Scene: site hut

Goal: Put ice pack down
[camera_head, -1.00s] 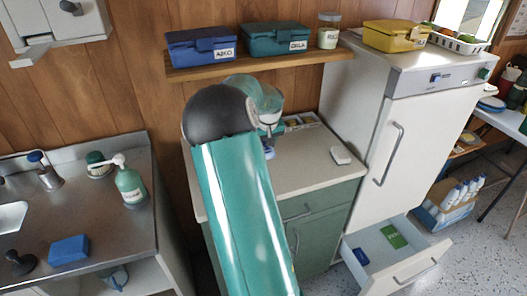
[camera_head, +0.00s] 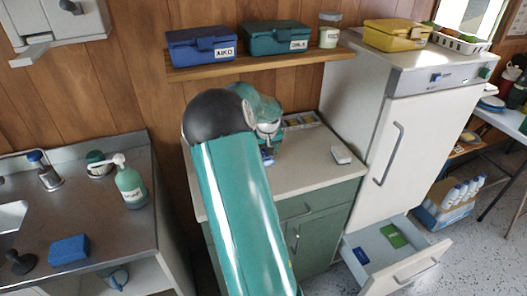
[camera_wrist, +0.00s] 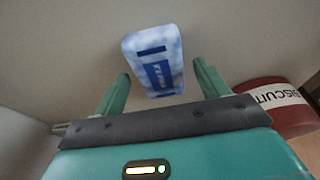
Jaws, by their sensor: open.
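The ice pack (camera_wrist: 155,78), pale blue and white with a dark blue label, shows in the wrist view against the light counter top. My gripper (camera_wrist: 160,85) is open, with one green finger on each side of the pack's near end. A gap shows between each finger and the pack. In the head view, a small bit of blue (camera_head: 267,158) shows below my wrist over the green cabinet's counter (camera_head: 300,165); my arm hides most of that spot.
A red biscuit tin (camera_wrist: 275,108) stands close on the right in the wrist view. A small white item (camera_head: 341,155) lies on the counter's right side. The drawer (camera_head: 365,245) below the white fridge is open, with a blue and a green pack inside. Lunch boxes stand on the shelf above.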

